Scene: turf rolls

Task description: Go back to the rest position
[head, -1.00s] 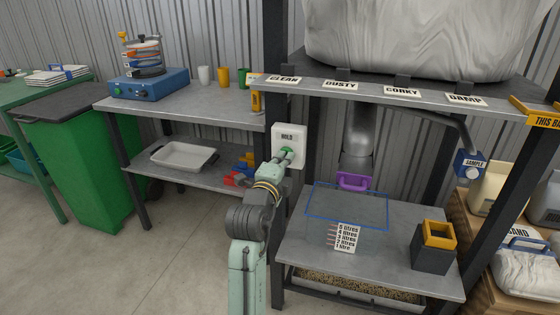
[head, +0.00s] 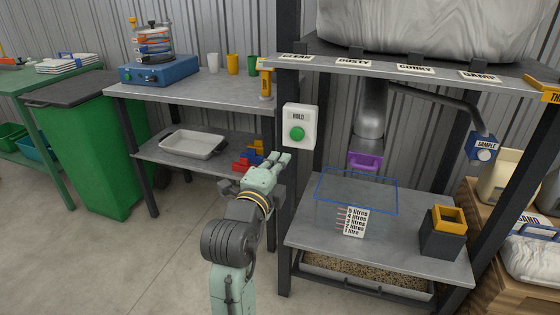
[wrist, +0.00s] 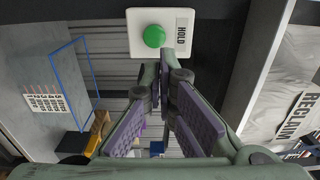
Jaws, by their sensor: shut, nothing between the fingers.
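My gripper (head: 280,158) is in front of the dark post, below and left of the white HOLD box (head: 299,127). Its fingers are together and empty, and they stand apart from the box. The green button (head: 297,134) on the box is in full view. In the wrist view, the fingertips of my gripper (wrist: 166,62) show just below the green button (wrist: 154,37) and the white HOLD plate (wrist: 176,14).
A clear blue-rimmed bin (head: 356,192) stands on the right lower shelf, with a purple slide handle (head: 366,161) behind it. A dark box with a yellow rim (head: 442,236) is further right. A white tray (head: 193,144) lies on the left lower shelf.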

